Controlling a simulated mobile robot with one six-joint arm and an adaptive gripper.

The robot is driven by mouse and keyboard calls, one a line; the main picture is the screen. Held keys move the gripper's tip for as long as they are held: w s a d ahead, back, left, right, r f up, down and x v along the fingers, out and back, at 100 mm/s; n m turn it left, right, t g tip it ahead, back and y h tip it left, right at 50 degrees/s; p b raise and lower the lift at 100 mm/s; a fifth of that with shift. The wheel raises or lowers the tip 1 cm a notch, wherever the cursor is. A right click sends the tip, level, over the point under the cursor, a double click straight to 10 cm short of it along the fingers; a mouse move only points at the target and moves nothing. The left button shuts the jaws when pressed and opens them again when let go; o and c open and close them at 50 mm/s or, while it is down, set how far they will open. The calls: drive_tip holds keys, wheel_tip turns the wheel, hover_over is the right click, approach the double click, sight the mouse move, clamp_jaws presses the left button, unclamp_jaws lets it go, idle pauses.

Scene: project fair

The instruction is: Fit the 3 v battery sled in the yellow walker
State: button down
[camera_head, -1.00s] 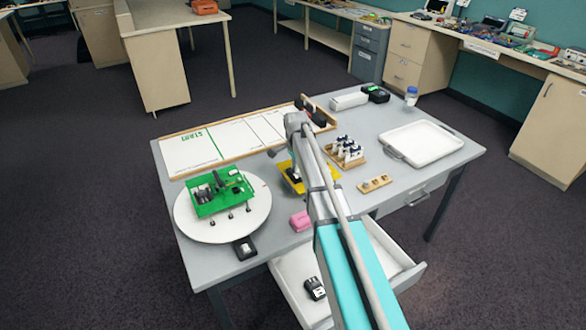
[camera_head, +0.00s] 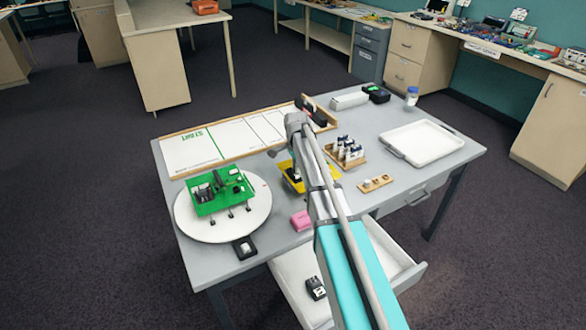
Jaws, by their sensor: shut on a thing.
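The yellow walker (camera_head: 290,181) sits on the grey table just left of my arm, and my arm and wrist cover much of it. My gripper (camera_head: 293,172) points down over the yellow walker. It is shut on a small dark thing, mostly hidden, at or just above the walker; I cannot tell whether the two touch. A wooden rack (camera_head: 347,156) right of my arm holds several upright dark-and-white pieces. A green walker (camera_head: 220,192) stands on a round white turntable (camera_head: 196,228) at the left.
A pink block (camera_head: 300,221) and a black box (camera_head: 244,248) lie near the front edge. The drawer (camera_head: 290,285) is open below, with a black device (camera_head: 315,287) inside. A white tray (camera_head: 422,143) is at right. A white marked track (camera_head: 188,153) runs along the back.

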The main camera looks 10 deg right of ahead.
drive_tip(key=shift+f+b, duration=0.9)
idle(1.8)
drive_tip(key=c, duration=0.6)
unclamp_jaws()
drive_tip(key=shift+r, duration=0.15)
drive_tip(key=shift+w+r+p, duration=0.15)
drive_tip(key=shift+r+p, duration=0.75)
drive_tip(key=shift+p, duration=0.15)
drive_tip(key=shift+r+p, duration=2.7)
drive_tip(key=shift+p, duration=0.05)
